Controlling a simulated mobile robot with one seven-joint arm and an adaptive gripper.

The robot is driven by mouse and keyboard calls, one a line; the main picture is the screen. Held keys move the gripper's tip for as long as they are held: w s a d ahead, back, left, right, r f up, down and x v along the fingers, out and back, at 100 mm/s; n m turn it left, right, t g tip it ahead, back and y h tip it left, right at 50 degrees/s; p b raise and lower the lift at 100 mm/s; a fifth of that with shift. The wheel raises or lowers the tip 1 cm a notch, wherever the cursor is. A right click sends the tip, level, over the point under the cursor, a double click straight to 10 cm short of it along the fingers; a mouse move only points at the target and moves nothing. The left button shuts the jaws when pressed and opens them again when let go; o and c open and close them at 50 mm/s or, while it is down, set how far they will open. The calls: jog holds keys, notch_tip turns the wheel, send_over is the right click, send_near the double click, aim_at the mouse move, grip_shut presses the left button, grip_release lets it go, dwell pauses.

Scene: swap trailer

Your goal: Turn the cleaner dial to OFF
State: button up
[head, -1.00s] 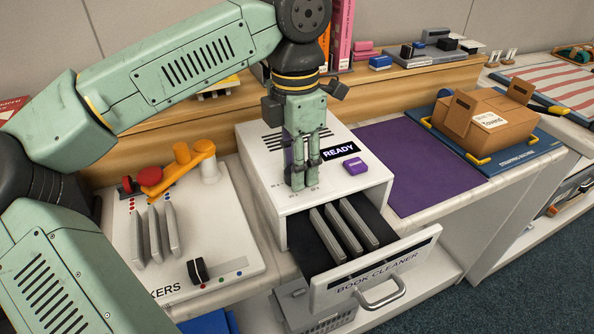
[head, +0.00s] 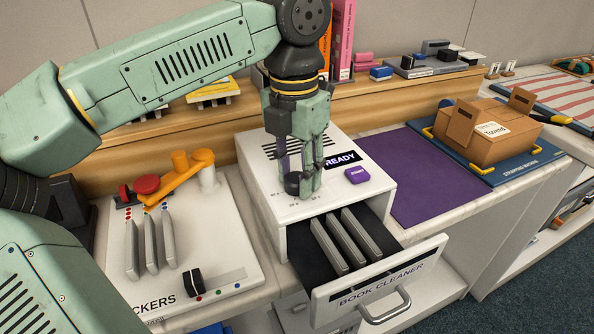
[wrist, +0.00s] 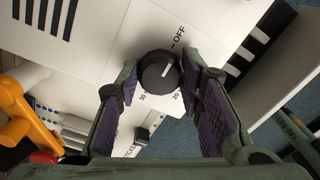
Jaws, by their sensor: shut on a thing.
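The cleaner dial (wrist: 157,72) is a round black knob with a white pointer line, on the white top of the book cleaner (head: 330,222). In the wrist view the pointer slants toward the upper right. The OFF label (wrist: 180,36) lies just above the dial, with numbers on its lower side. My gripper (wrist: 160,74) has one finger on each side of the dial and is shut on it. In the head view my gripper (head: 301,184) points down at the cleaner's top, and the dark dial shows between its fingertips.
The cleaner's drawer (head: 380,281) is open at the front with several grey slabs in it. A READY display (head: 341,160) and a purple button (head: 357,175) are right of my gripper. An orange lever (head: 180,180) stands left. The purple mat (head: 445,180) is bare.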

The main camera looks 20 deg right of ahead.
aim_at(295, 176)
jog(key=o, duration=1.2)
jog(key=shift+c, duration=0.2)
jog(key=shift+r, duration=0.15)
notch_tip(295, 176, up, 12)
jog(key=shift+w, duration=0.15)
jog(key=shift+a, duration=0.1)
